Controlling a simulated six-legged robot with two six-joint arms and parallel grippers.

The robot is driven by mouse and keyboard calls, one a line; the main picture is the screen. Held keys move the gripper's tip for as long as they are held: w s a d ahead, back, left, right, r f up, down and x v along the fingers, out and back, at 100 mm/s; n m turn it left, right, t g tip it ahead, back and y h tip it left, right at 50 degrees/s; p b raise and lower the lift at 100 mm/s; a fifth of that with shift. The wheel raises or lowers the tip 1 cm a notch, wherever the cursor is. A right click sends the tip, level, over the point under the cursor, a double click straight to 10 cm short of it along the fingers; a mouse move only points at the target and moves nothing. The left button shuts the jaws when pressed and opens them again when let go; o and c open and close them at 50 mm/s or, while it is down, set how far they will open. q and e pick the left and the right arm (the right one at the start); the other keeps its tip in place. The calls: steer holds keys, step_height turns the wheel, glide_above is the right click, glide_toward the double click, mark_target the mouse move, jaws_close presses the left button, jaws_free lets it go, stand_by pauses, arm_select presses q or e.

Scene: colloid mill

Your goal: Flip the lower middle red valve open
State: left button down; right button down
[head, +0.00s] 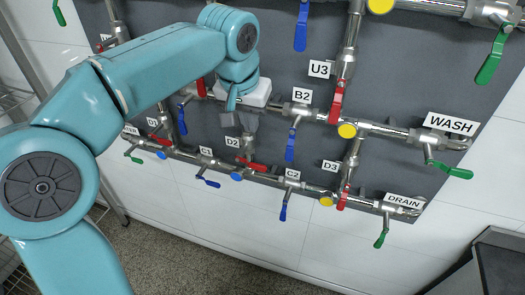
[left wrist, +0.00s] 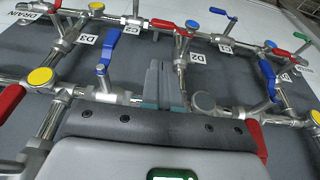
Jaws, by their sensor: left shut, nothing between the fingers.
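The lower middle red valve, labelled D2, has its red handle (head: 250,166) lying crosswise to its short upright pipe, just above the bottom pipe run. In the left wrist view the same red handle (left wrist: 160,24) shows near the top, beyond the fingers. My left gripper (head: 236,122) is shut and empty, in front of the panel above the D2 label (head: 233,143). Its grey fingertips (left wrist: 161,70) point toward the D2 valve and are apart from its handle. The middle of the panel behind the gripper is partly hidden. My right gripper is not in view.
The D3 red handle (head: 343,196) and U3 red handle (head: 336,102) lie along their pipes. Blue handles C1 (head: 207,182), C2 (head: 284,206) and B2 (head: 291,145) stick out nearby. A dark box-like object (head: 495,262) stands at the lower right.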

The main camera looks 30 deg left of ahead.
arm_select(q)
glide_above(259, 165)
steer(key=s, duration=0.1)
step_height(259, 165, down, 12)
steer(key=shift+w+f+p, duration=0.1)
steer(key=shift+f+p, duration=0.3)
steer(key=shift+f, duration=0.35)
